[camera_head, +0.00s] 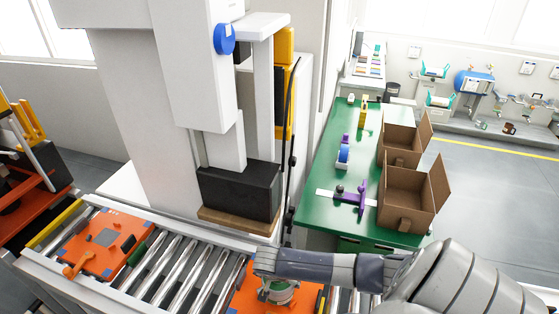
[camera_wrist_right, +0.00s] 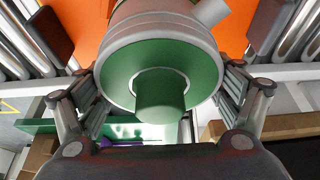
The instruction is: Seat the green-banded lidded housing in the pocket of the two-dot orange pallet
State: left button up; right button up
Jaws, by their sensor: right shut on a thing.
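The lidded housing (camera_wrist_right: 120,65) fills the right wrist view, with a green face, a green central knob and a grey side stub. It also shows small in the head view (camera_head: 281,293). My right gripper (camera_head: 272,282) is shut on it, with one finger on each side. An orange pallet (camera_head: 242,298) lies beneath on the roller conveyor, and its orange also shows behind the housing in the wrist view. I cannot tell whether the housing touches it. Its pocket and dots are hidden. Another orange pallet (camera_head: 125,236) with a grey square lies farther left. My left gripper is not in view.
The press (camera_head: 225,130) with its black block (camera_head: 240,190) stands just behind the conveyor (camera_head: 185,275). A green table (camera_head: 345,215) behind and right holds cardboard boxes (camera_head: 410,190) and a purple fixture (camera_head: 358,195). Bare rollers lie between the two pallets.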

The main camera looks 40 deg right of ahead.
jog(key=shift+f, duration=0.25)
jog(key=shift+f+b, duration=0.6)
jog(key=shift+f, duration=0.15)
jog(key=o, duration=1.4)
jog(key=shift+o, duration=0.3)
jog(key=shift+s, duration=0.1)
jog(key=v, duration=1.2)
